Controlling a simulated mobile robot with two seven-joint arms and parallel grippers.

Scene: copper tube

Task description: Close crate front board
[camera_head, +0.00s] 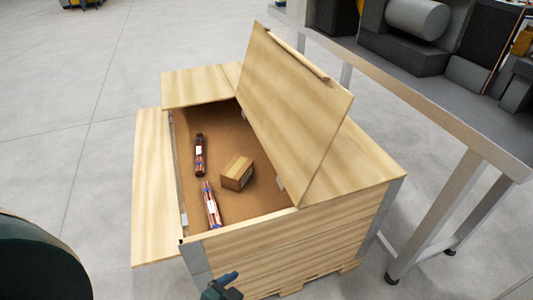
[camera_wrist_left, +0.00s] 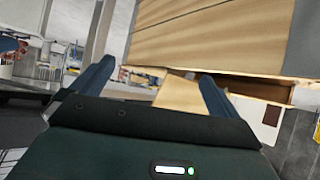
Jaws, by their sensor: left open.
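A wooden crate (camera_head: 300,240) stands in the middle of the head view with its top open. One hinged board (camera_head: 295,110) stands tilted up over the opening. Another board (camera_head: 155,190) hangs outward along the crate's left side; I cannot tell which is the front board. My left gripper (camera_head: 222,284) is partly in view at the bottom, close to the crate's near side. In the left wrist view my left gripper (camera_wrist_left: 157,76) has its blue fingers apart, with nothing held between them. Crate wood (camera_wrist_left: 215,40) shows beyond them. My right gripper is not in view.
Inside the crate lie two dark-red wrapped bundles (camera_head: 199,155) and a small cardboard box (camera_head: 237,173). A flat board (camera_head: 195,85) extends from the far end. A metal-legged table (camera_head: 440,100) with grey parts stands close on the right. The floor at left is clear.

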